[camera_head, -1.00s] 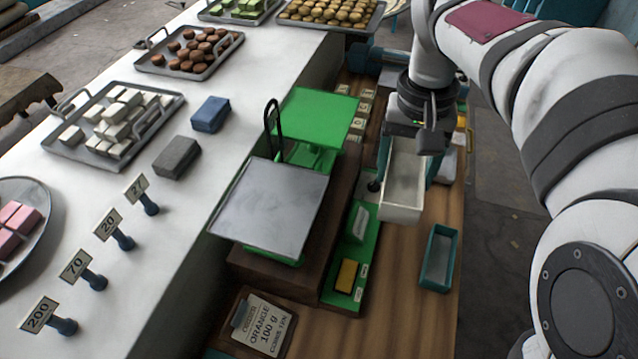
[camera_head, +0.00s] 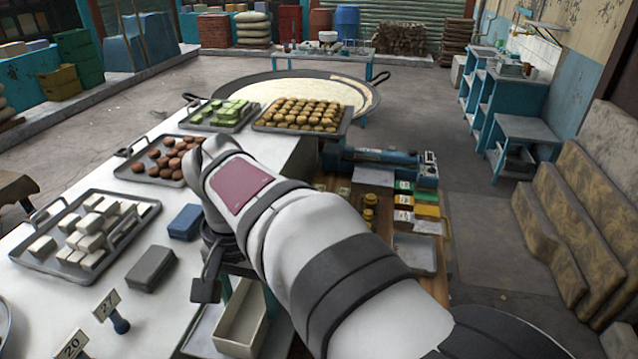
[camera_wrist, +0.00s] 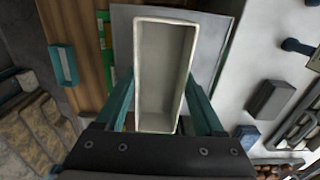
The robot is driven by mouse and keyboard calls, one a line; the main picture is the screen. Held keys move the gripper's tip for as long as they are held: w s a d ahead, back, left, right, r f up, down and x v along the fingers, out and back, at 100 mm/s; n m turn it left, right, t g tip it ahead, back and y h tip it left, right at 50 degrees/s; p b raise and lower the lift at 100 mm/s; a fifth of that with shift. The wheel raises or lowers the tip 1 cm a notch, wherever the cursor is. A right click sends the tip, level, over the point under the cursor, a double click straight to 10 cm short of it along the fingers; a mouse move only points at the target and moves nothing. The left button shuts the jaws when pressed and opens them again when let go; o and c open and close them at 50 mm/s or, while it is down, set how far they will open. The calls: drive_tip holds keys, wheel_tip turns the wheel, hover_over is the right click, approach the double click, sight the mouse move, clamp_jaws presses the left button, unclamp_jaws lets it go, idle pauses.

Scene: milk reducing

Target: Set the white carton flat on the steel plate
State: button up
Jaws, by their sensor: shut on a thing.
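The white carton (camera_head: 240,322) is an open-topped, hollow box. In the wrist view the carton (camera_wrist: 163,75) fills the middle, its open side facing the camera. My gripper (camera_wrist: 160,82) is shut on it, with a teal finger along each side. The steel plate (camera_wrist: 215,35) shows behind the carton in the wrist view, to both sides of its far end. In the head view only a strip of the plate (camera_head: 200,332) shows left of the carton; my arm hides much of the area. I cannot tell whether carton and plate touch.
A grey block (camera_head: 151,268) and a blue block (camera_head: 186,222) lie on the white counter left of my gripper. Trays of sweets stand further back, including one with white pieces (camera_head: 40,262). A small teal tray (camera_wrist: 64,64) lies on the wooden surface.

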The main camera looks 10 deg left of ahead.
sight(254, 315)
drive_tip(key=shift+f, duration=0.3)
drive_tip(key=shift+f, duration=0.1)
drive_tip(key=o, duration=1.3)
wheel_tip(254, 315, up, 12)
drive_tip(key=s+d+f+m, duration=0.1)
drive_tip(key=d+f, duration=0.1)
drive_tip(key=d, duration=0.5)
drive_tip(key=s+d+f+m, duration=0.1)
drive_tip(key=d+f, duration=0.1)
drive_tip(key=d, duration=0.5)
drive_tip(key=s+d+f+m, duration=0.1)
drive_tip(key=s+d+f, duration=0.2)
drive_tip(key=s+f, duration=0.1)
drive_tip(key=s+d+f+m+y, duration=0.1)
drive_tip(key=s+d+f, duration=0.2)
drive_tip(key=s+f, duration=0.1)
drive_tip(key=s+d+f+m, duration=0.1)
drive_tip(key=s+d+f, duration=0.3)
drive_tip(key=s, duration=0.1)
drive_tip(key=shift+d+m+y, duration=0.1)
drive_tip(key=shift+m+y, duration=0.2)
drive_tip(key=shift+y, duration=0.1)
